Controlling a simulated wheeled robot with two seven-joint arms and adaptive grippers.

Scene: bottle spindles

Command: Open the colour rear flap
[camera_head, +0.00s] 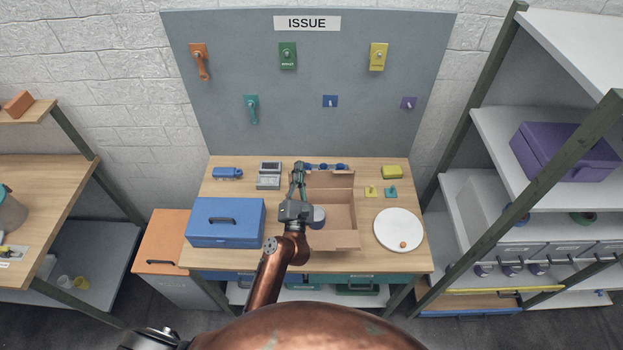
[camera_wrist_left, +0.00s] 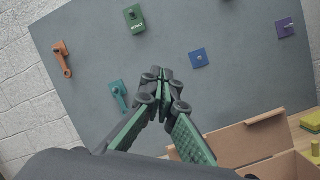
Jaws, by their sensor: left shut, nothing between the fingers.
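A brown cardboard box (camera_head: 341,218) stands on the middle of the workbench. Its rear flap (camera_head: 330,180) shows along the back edge, and the front flap (camera_head: 335,241) lies outward. The box and a flap also show at the lower right of the left wrist view (camera_wrist_left: 245,140). My left gripper (camera_head: 299,167) is shut and empty at the box's rear left corner, its fingertips together in the left wrist view (camera_wrist_left: 166,76). I cannot tell whether it touches the flap. My arm hides the box's left side. My right gripper is not in view.
A blue case (camera_head: 226,235) is left of the box, and a white round plate (camera_head: 398,240) right. A grey device (camera_head: 269,182) and blue items (camera_head: 322,167) are near the back. A board with coloured handles (camera_head: 310,130) rises behind. A round blue-grey thing (camera_head: 318,214) is beside my wrist.

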